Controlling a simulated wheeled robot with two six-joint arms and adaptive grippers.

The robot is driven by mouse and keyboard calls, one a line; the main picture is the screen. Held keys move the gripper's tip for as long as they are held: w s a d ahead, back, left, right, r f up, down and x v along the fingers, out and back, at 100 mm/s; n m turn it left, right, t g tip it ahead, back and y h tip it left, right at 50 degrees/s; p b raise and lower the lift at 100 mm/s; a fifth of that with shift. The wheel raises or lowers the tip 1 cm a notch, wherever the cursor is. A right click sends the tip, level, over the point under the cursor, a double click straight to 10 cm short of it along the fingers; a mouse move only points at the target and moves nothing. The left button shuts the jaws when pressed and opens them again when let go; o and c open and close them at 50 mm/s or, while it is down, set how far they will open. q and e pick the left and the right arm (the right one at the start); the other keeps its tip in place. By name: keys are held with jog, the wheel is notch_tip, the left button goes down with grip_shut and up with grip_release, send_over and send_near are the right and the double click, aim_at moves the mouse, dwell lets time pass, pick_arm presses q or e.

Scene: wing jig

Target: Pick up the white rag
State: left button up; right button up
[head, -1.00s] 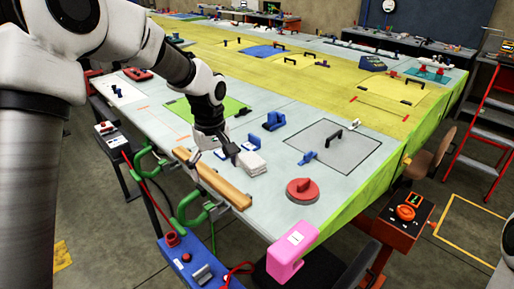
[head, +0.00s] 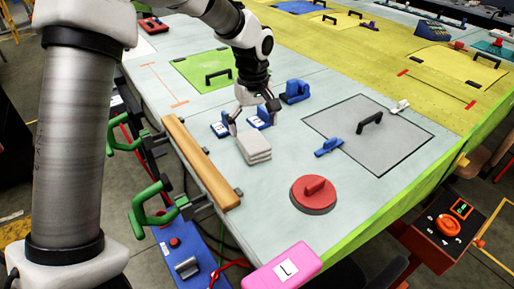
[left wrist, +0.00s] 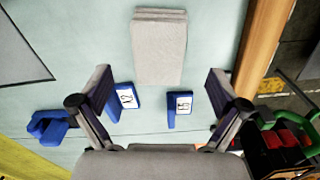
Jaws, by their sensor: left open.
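The white rag (head: 254,146) is a folded, greyish-white stack lying flat on the pale table surface. It also shows in the left wrist view (left wrist: 160,48), at the top middle. My left gripper (head: 252,115) is above the table just behind the rag in the head view, its fingers spread. In the left wrist view the open fingers (left wrist: 160,82) show on either side below the rag, with nothing between them. The rag is apart from the fingers or barely near them; exact height is hard to tell. My right gripper is not in view.
Blue labelled blocks (head: 259,117) stand beside the left gripper, with another blue piece (head: 295,92) behind. A wooden bar (head: 200,160) with green clamps (head: 150,204) lines the left edge. A red round handle piece (head: 314,194) and a grey hatch panel (head: 375,150) lie to the right.

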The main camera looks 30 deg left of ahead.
aim_at(254, 142)
pick_arm(q)
notch_tip(254, 142, down, 5)
jog(key=shift+f+p, duration=0.1)
jog(key=shift+p, duration=0.95)
jog(key=shift+w+f, duration=0.1)
jog(key=shift+f, duration=0.45)
jog(key=shift+r, duration=0.1)
jog(key=c, duration=1.2)
